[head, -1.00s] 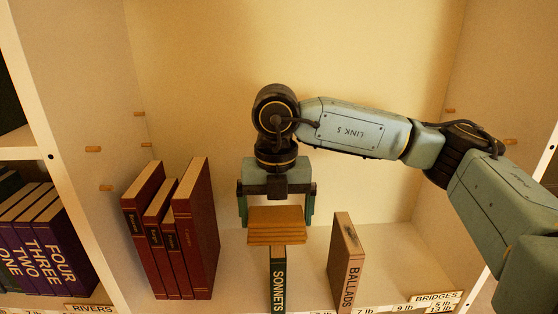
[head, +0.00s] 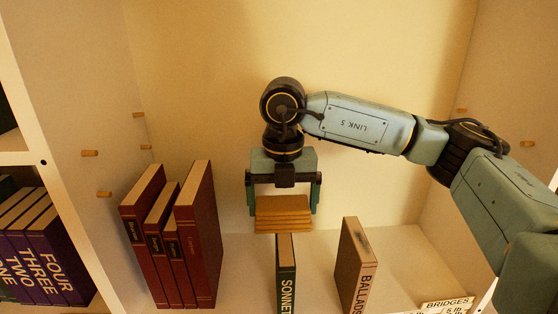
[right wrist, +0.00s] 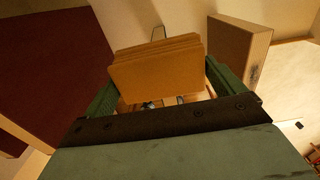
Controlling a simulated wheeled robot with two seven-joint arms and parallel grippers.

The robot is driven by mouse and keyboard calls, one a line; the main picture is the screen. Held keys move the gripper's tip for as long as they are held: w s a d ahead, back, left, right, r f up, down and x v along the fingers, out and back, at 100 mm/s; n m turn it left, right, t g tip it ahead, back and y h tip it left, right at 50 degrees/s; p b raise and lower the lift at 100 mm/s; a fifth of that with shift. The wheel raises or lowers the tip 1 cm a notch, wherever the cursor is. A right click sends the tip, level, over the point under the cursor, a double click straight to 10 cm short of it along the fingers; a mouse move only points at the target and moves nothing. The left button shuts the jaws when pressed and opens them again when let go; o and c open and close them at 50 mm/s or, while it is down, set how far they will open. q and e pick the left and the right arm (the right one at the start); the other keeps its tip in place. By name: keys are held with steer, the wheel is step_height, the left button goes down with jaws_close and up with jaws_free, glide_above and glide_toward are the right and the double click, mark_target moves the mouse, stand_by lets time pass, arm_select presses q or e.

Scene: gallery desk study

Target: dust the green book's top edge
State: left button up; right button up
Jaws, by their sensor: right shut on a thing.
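The green book (head: 287,270), lettered SONNETS on its dark spine, stands upright on the shelf in the head view. My right gripper (head: 284,207) is shut on a tan layered block (head: 284,216), one finger at each side. The block is just behind and above the green book's top edge in the picture; I cannot tell whether they touch. In the right wrist view the block (right wrist: 157,75) sits between the green fingers (right wrist: 160,85) and hides most of what lies beyond. My left gripper is not in view.
Dark red books (head: 195,235) stand to the left. The tan BALLADS book (head: 356,268), with a dark smudge on its top edge, stands close at the right. Purple books (head: 45,250) fill the neighbouring bay. The shelf between the books is bare.

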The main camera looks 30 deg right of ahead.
steer(key=shift+w+d+r, duration=0.15)
steer(key=shift+w+r, duration=0.05)
steer(key=shift+w, duration=0.15)
steer(key=r+p, duration=0.1)
steer(key=r, duration=0.1)
steer(key=r+p, duration=0.1)
steer(key=r, duration=0.1)
steer(key=shift+s+r+p, duration=0.1)
steer(key=shift+s+p, duration=0.2)
steer(key=shift+w+r+p, duration=0.15)
steer(key=shift+r+p, duration=0.35)
steer(key=shift+r, duration=1.25)
